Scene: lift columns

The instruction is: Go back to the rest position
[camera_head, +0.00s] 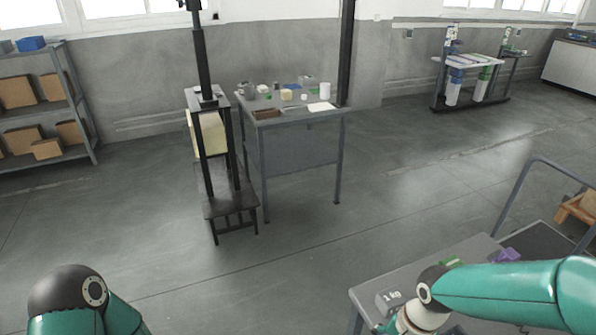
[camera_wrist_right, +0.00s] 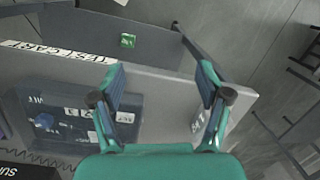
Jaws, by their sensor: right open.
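My right gripper (camera_wrist_right: 163,75) shows in the right wrist view with its two fingers spread apart. It is open, with nothing between its fingertips, above a grey cart top (camera_wrist_right: 165,90). In the head view my teal right arm comes in from the right over the grey cart (camera_head: 455,262) at the lower right, and its gripper end is mostly cut off by the bottom edge. My left arm shows only as a dark joint and teal link at the lower left. My left gripper is out of view.
A grey block marked 1 kg (camera_head: 392,297) lies on the cart beside my right arm. A dark blue case (camera_wrist_right: 80,115) is near the right fingers. A grey workbench (camera_head: 300,113) stands ahead, shelves (camera_head: 75,105) at left.

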